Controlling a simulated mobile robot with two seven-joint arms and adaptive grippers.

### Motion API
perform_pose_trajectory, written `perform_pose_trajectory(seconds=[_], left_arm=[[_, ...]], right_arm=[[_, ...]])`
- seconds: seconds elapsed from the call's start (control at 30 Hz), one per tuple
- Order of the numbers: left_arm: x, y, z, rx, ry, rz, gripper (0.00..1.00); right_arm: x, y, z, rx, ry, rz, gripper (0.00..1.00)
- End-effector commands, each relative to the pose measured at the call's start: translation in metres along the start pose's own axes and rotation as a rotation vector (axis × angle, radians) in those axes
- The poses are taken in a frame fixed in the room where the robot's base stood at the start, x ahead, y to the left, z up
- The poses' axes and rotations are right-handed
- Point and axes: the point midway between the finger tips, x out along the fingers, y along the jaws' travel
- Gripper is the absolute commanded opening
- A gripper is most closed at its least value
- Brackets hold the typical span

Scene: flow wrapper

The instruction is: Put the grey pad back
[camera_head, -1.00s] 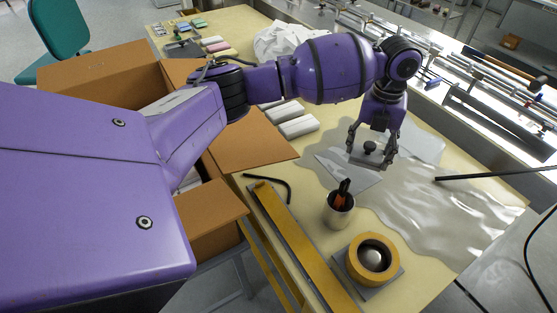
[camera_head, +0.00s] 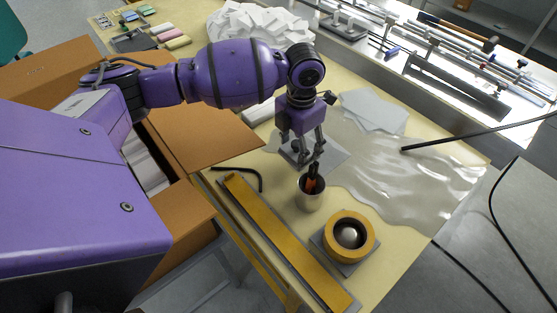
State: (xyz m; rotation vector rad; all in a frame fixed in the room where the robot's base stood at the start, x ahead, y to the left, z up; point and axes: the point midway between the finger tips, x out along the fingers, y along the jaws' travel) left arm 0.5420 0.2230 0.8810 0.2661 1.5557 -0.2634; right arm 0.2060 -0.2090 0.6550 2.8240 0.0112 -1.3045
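The grey pad (camera_head: 293,158), a small flat plate with a dark knob on top, is under my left gripper (camera_head: 304,158). The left gripper points down with its fingers around the pad, over a pale grey sheet (camera_head: 333,154) behind the metal cup (camera_head: 310,198). The fingers and the wrist hide part of the pad. I cannot tell whether the pad touches the surface beneath. My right gripper is not in view.
The cup holds dark and orange-handled tools. A yellow tape roll (camera_head: 348,232) sits on a grey plate at the front. A long yellow bar (camera_head: 275,238) lies on the table's left edge. Clear film (camera_head: 405,180) spreads rightward. Open cardboard boxes (camera_head: 180,208) stand left.

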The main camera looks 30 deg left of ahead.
Motion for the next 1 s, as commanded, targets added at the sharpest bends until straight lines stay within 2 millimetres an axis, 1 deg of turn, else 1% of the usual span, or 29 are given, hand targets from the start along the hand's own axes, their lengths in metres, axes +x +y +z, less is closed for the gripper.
perform_pose_trajectory(seconds=[0.03, 0.1, 0.2, 0.33, 0.43, 0.53, 0.63, 1.0], left_arm=[[-0.005, 0.001, -0.012, -0.001, -0.003, 0.003, 0.26], [-0.004, 0.001, -0.024, -0.001, -0.003, 0.002, 0.26], [-0.003, 0.001, -0.036, -0.001, -0.002, 0.001, 0.26], [-0.001, 0.000, -0.043, -0.001, -0.001, 0.001, 0.26], [-0.001, 0.000, -0.052, -0.002, -0.001, 0.001, 0.26], [0.019, -0.001, -0.051, -0.002, 0.003, -0.002, 0.26], [0.032, -0.001, -0.050, -0.003, -0.001, -0.001, 0.26], [0.038, 0.000, -0.050, -0.002, 0.000, 0.001, 0.26]], right_arm=[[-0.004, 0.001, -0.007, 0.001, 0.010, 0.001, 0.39], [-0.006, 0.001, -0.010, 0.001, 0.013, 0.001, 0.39], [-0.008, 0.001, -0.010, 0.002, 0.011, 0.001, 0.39], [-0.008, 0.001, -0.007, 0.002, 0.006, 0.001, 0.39], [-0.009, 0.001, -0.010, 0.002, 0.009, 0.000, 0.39], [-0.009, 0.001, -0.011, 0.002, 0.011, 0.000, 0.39], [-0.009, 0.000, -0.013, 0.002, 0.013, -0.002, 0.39], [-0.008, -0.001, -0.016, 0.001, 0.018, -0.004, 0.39]])
